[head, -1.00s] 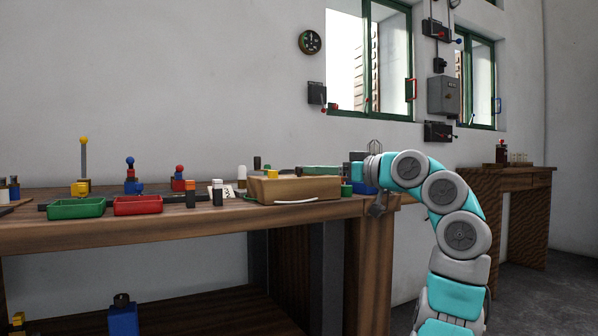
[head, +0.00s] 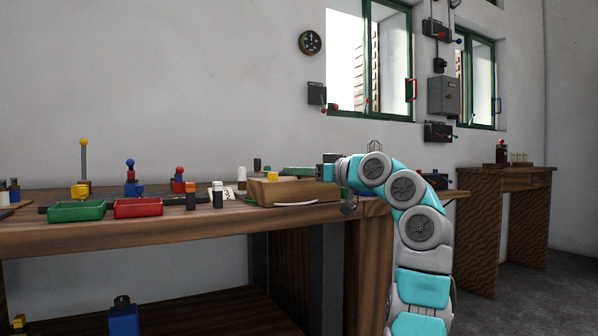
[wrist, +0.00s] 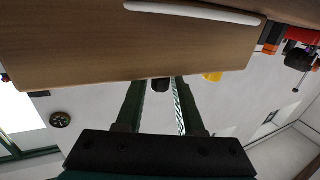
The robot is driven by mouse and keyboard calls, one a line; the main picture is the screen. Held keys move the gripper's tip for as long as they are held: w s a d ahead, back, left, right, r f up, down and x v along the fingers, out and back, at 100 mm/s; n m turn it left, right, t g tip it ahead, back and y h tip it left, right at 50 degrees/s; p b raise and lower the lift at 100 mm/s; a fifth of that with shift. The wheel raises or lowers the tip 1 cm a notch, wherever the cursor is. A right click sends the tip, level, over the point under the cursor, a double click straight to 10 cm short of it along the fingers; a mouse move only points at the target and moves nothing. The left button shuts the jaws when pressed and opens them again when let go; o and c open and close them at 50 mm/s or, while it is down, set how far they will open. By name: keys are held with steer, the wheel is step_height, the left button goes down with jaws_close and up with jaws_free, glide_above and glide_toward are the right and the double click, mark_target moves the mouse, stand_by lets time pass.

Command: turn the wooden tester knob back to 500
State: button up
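The wooden tester, a light wooden box (head: 297,191) with a white strip on its front, sits near the right end of the bench. In the wrist view its wooden face (wrist: 125,45) fills the upper part. My gripper (wrist: 158,85) is open, with two dark green fingers apart. In the head view my gripper (head: 328,172) is at the box's right end, its fingers mostly hidden. A dark knob-like piece (wrist: 161,85) shows between the fingertips, past the box edge; I cannot tell whether it is the tester knob. No scale or 500 mark is readable.
Green (head: 76,210) and red (head: 138,207) trays lie to the left on the bench (head: 180,234). Small orange-topped and white-topped posts stand left of the box. A yellow piece (wrist: 212,77) shows beyond the box edge. Windows and switches are on the wall behind.

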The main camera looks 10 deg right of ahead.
jaws_close()
steer(key=shift+s+a+f+m+t+h+b, duration=0.15)
steer(key=shift+m+t+h+b, duration=0.2)
steer(key=shift+b, duration=0.6)
steer(key=shift+r+m+t+h+b, duration=0.3)
steer(key=shift+m+h+b, duration=0.2)
steer(key=shift+h, duration=0.25)
steer(key=shift+o, duration=1.7)
jaws_free()
steer(key=shift+f, duration=0.1)
steer(key=shift+w+n+y+p, duration=0.2)
steer(key=shift+n+y+p, duration=0.2)
steer(key=shift+p, duration=0.2)
